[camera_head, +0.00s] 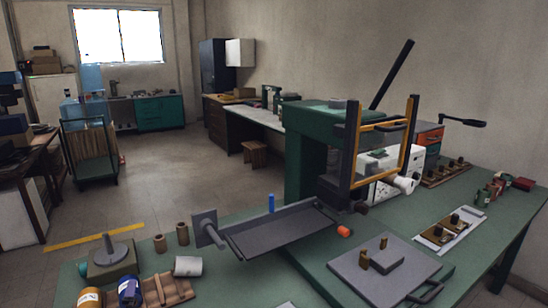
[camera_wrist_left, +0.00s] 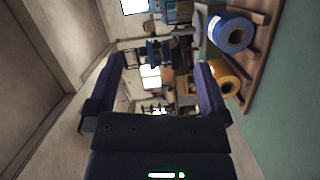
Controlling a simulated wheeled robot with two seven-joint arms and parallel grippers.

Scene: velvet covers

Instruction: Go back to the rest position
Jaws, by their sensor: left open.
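My left gripper (camera_wrist_left: 160,62) shows in the left wrist view with its two dark fingers spread wide apart. Nothing is between the fingers; the room behind shows through the gap. The wrist view is turned on its side. A blue roll (camera_wrist_left: 232,33) and a yellow roll (camera_wrist_left: 226,78) appear to the right of the fingers, apart from them. Neither of my grippers shows in the head view. My right gripper is in no view.
The green work table (camera_head: 215,288) holds a green press (camera_head: 312,150) with a grey tray (camera_head: 280,228). The floor (camera_head: 185,175) beyond is largely clear.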

